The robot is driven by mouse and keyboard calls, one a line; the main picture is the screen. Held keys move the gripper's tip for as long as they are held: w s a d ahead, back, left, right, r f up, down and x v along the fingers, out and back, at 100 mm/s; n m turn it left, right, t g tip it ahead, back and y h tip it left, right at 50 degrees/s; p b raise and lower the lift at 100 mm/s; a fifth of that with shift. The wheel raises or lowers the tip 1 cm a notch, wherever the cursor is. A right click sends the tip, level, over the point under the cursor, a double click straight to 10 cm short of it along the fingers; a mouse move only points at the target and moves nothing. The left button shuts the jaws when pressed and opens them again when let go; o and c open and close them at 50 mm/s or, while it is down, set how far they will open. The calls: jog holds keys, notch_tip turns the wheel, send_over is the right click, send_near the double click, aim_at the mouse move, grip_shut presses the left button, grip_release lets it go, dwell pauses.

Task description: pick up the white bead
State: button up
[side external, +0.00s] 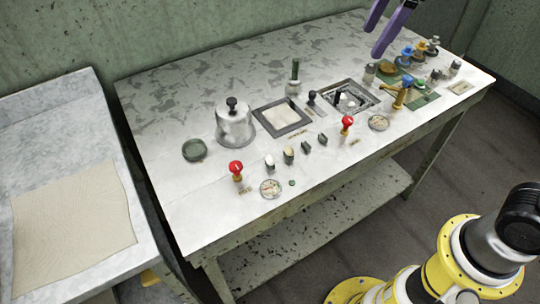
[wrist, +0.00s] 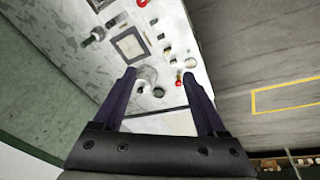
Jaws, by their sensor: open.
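I cannot pick out the white bead with certainty. The candidates in the side view are a small white-topped piece (side external: 269,162) and a cream-topped piece (side external: 289,155), standing side by side near the table's front edge. My gripper (side external: 373,43) has two purple fingers, spread apart and empty, high at the top right of the side view. They are well away from both pieces. In the wrist view my gripper (wrist: 159,73) is open above the table, with the glass dome showing beyond and between the fingers.
The glass dome (side external: 233,126), a green dish (side external: 194,150), a framed square pad (side external: 282,117) and a dark-framed tray (side external: 347,98) stand on the table. Red-knobbed stamps (side external: 236,170) (side external: 346,124) and a green-handled tool (side external: 294,78) rise upright. Bottles crowd the right end. The table's back left is clear.

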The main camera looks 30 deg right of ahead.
jog(key=w+a+f+n+g, duration=0.1)
jog(key=w+a+f+n, duration=0.15)
jog(key=w+a, duration=0.3)
jog(key=n+g, duration=0.2)
jog(key=g, duration=0.1)
send_over(270, 157)
jog(key=w, duration=0.1)
jog(key=shift+h, duration=0.4)
notch_tip(270, 157, down, 22)
jog(key=shift+r, duration=0.15)
jog(key=shift+s+f, duration=0.2)
jog(key=shift+f, duration=1.4)
jog(key=shift+s+f, duration=0.15)
jog(key=shift+f, duration=1.4)
grip_shut()
